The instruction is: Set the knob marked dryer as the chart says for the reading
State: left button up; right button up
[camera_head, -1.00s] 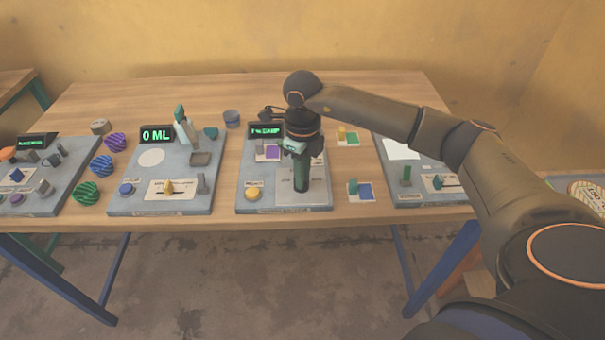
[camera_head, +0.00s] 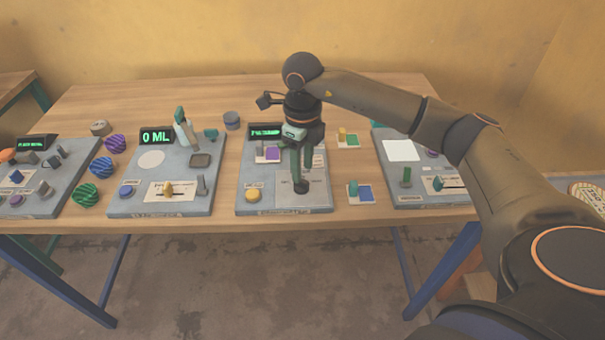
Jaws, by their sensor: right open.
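My right gripper (camera_head: 301,176) is open and points down over the third board (camera_head: 245,188). Its fingers are just above or around a dark round knob (camera_head: 301,187); I cannot tell whether they touch it. The knob stands on a pale grey plate (camera_head: 320,195) with small markings. A green-lit display (camera_head: 265,130) at the back of this board is too small to read and partly hidden by my arm. No dryer label or chart is legible. My left gripper is not in view.
Small cards with blocks (camera_head: 360,192) lie to the right.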

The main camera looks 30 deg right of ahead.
notch_tip(320, 180, up, 9)
dwell(0.3)
dwell(0.4)
